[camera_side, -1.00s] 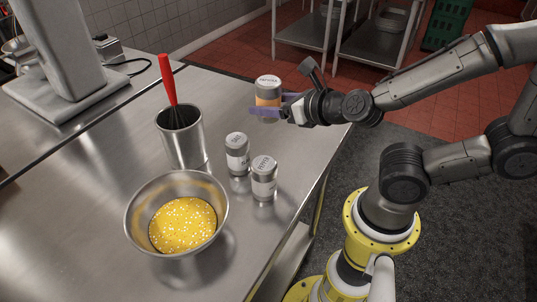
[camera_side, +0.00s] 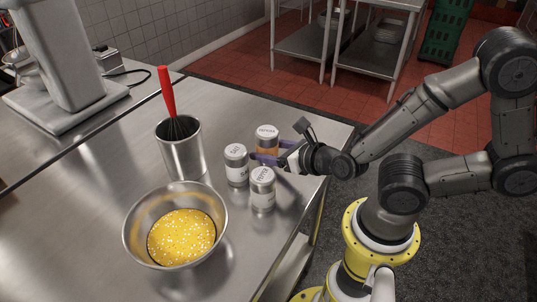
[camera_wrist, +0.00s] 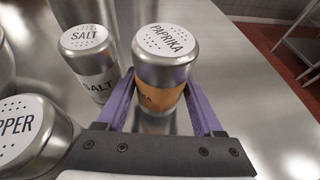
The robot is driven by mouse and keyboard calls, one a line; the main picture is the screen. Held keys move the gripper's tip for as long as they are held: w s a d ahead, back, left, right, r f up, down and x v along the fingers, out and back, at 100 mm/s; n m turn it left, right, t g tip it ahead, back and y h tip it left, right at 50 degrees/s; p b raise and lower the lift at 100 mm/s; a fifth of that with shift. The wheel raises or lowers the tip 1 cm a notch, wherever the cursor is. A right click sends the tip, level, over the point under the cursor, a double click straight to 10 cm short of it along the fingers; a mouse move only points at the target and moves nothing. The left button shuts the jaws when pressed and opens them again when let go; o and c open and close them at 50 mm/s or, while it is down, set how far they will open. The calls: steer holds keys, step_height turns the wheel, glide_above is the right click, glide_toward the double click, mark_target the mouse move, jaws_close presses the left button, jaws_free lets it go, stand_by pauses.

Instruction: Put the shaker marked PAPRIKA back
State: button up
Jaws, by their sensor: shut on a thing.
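The PAPRIKA shaker (camera_side: 266,142) has a silver cap and an orange band. It is upright, at or very near the table, behind the other shakers in the side view. My gripper (camera_side: 266,158) is shut on it, with the purple fingers on either side of its body; the wrist view shows the shaker (camera_wrist: 162,72) between the fingers (camera_wrist: 160,100). The SALT shaker (camera_side: 236,166) stands close by to its left, and the PEPPER shaker (camera_side: 262,190) stands nearer the side camera. Whether the PAPRIKA base touches the table is hard to tell.
A steel bowl (camera_side: 133,240) with yellow, white-flecked contents stands at the front. A metal cup (camera_side: 184,155) holding a red-handled whisk (camera_side: 167,92) stands left of the shakers. The table's right edge (camera_side: 302,222) is close. Bare steel table (camera_side: 235,108) lies behind the shakers.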

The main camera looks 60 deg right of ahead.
steer(key=shift+f, duration=0.7)
steer(key=shift+f, duration=0.2)
steer(key=o, duration=1.5)
steer(key=shift+o, duration=0.2)
steer(key=shift+r, duration=0.1)
